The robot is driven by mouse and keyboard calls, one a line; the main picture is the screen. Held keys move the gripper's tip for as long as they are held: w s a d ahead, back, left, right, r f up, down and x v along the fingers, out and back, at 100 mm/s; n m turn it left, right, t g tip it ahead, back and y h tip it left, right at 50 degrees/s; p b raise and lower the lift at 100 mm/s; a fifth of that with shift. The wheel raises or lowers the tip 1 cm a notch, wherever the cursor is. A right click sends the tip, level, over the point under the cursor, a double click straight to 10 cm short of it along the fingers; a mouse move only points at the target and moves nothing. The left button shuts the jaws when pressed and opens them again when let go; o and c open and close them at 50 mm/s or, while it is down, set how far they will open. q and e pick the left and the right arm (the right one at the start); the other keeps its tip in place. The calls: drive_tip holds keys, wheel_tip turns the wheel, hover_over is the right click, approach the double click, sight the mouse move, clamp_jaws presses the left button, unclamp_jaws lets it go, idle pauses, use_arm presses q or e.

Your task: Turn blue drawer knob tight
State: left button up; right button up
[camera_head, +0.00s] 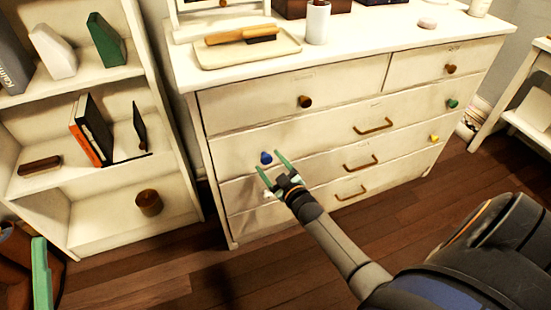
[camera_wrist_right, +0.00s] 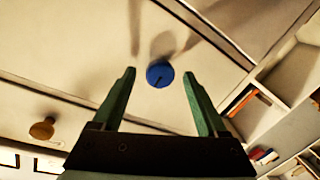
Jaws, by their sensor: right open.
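The blue drawer knob (camera_head: 266,158) sits on the left side of the second drawer row of the white dresser (camera_head: 285,139). My right gripper (camera_head: 269,164) is open in front of it, its two green fingers spread. In the right wrist view the blue knob (camera_wrist_right: 160,74) lies between the two fingertips (camera_wrist_right: 159,78), with a gap on each side. A dark line marks the knob's face. I cannot tell how deep the knob sits between the fingers. One green finger of my left gripper (camera_head: 41,272) shows at the lower left edge; its opening cannot be judged.
A green knob (camera_head: 453,103) and a yellow knob (camera_head: 434,139) are on the dresser's right side. Brown knobs (camera_head: 304,102) and bar handles (camera_head: 373,126) stick out from the front. A white shelf (camera_head: 120,222) stands at left. Wooden floor (camera_head: 200,280) is open in front.

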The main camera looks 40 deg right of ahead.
drive_tip(key=shift+s, duration=0.25)
use_arm(q)
wheel_tip(320, 180, down, 20)
drive_tip(key=w+a+n+g+y+p, duration=0.1)
drive_tip(key=w+n+g+y+p, duration=0.2)
drive_tip(key=n+g+y, duration=0.2)
drive_tip(key=shift+a+r+n+g+y, duration=0.2)
drive_tip(key=shift+a+n+g+y, duration=0.1)
drive_tip(key=shift+g+y, duration=0.65)
use_arm(e)
drive_tip(key=s+a+r, duration=0.1)
drive_tip(key=s, duration=1)
drive_tip(key=shift+s+a, duration=0.15)
drive_tip(key=shift+s, duration=0.25)
